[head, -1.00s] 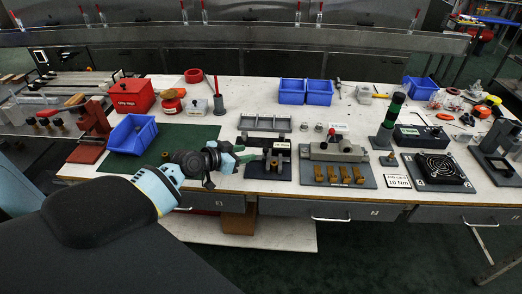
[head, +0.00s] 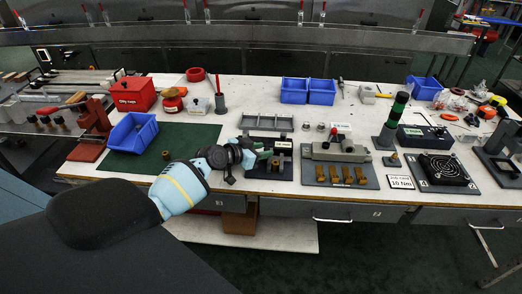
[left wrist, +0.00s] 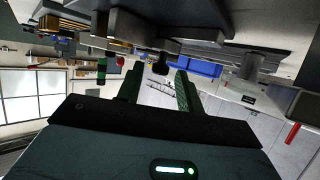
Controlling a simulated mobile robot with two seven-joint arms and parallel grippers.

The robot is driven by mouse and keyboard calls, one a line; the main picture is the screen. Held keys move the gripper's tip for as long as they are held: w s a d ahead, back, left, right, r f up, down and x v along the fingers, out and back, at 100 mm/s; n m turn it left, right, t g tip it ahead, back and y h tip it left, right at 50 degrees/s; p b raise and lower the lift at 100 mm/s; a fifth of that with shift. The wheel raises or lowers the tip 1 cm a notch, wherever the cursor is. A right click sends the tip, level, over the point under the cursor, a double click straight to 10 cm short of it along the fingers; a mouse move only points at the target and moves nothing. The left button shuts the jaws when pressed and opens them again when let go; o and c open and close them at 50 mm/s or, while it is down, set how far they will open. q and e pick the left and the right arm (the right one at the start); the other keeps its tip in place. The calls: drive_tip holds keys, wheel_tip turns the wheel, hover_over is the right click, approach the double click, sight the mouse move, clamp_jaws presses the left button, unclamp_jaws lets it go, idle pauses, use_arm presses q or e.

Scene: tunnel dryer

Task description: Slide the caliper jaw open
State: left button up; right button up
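A small dark fixture (head: 282,165) with a label card stands at the front edge of the bench in the head view. It may be the caliper, but its jaw cannot be made out. My left gripper (head: 264,154) is at the left side of this fixture and hides part of it. In the left wrist view, my left gripper (left wrist: 158,88) has its two green fingers apart. A small dark knob (left wrist: 160,68) shows beyond the fingertips, between them; whether they touch it cannot be told. My right gripper is not in view.
A grey block fixture with brass pieces (head: 340,173) stands just right. A grey slotted rack (head: 266,123) lies behind. A blue bin (head: 133,133) sits on the green mat (head: 193,136) to the left. The bench centre behind the rack is mostly clear.

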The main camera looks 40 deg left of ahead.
use_arm(q)
drive_tip(key=c, duration=0.7)
clamp_jaws()
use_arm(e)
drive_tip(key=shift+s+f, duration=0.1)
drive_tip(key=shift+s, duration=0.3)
use_arm(q)
drive_tip(key=shift+s+a+f+b, duration=0.2)
drive_tip(key=shift+s+a+b, duration=0.2)
drive_tip(key=shift+a, duration=0.2)
drive_tip(key=shift+s+a+f+b, duration=0.15)
drive_tip(key=shift+s+a+b, duration=0.2)
drive_tip(key=shift+a, duration=0.2)
drive_tip(key=shift+s+a+r, duration=0.1)
drive_tip(key=shift+s+a, duration=0.05)
drive_tip(key=shift+a, duration=0.15)
drive_tip(key=shift+r, duration=0.25)
drive_tip(key=o, duration=0.9)
unclamp_jaws()
drive_tip(key=shift+c, duration=0.2)
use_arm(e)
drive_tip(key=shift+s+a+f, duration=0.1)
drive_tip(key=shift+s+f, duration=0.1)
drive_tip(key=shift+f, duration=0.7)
